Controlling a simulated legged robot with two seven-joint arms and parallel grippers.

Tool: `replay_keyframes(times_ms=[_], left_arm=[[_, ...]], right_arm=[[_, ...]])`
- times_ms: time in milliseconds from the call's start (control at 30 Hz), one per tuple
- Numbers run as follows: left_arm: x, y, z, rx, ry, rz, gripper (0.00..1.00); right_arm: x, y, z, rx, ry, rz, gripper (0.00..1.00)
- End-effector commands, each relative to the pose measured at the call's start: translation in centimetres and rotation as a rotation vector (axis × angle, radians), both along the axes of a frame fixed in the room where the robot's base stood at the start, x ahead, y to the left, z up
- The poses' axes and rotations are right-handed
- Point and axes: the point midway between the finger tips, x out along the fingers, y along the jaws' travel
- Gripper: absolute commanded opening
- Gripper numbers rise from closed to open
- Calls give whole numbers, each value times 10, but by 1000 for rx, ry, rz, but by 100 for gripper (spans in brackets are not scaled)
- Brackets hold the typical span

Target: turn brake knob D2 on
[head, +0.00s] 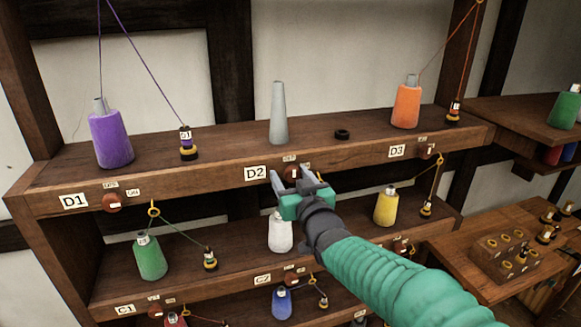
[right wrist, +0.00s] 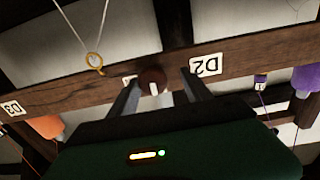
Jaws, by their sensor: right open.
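Brake knob D2 (head: 291,173) is a small red-brown round knob on the front edge of the top shelf, just right of the white D2 label (head: 255,173). In the right wrist view the knob (right wrist: 153,80) shows between the two fingers, with a pale mark on it. My right gripper (head: 295,178) is open, its fingers pointing at the shelf edge on either side of the knob. I cannot tell whether the fingers touch it. The small tag above the knob is partly hidden. My left gripper is in neither view.
Above D2 stands a bare grey cone (head: 278,112) beside a black ring (head: 342,134). A purple spool (head: 110,135) is left and an orange spool (head: 406,103) right. A white spool (head: 280,234) sits on the shelf below, close under my gripper. Threads run upward at both sides.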

Motion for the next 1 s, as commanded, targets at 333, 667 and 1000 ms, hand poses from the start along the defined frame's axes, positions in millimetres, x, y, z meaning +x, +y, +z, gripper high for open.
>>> replay_keyframes(times_ms=[333, 667, 1000], left_arm=[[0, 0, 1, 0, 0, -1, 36], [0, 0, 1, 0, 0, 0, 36], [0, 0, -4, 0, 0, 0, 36]], right_arm=[[3, -2, -1, 0, 0, -1, 49], [4, -1, -1, 0, 1, -3, 6], [4, 0, -2, 24, 8, -1, 0]])
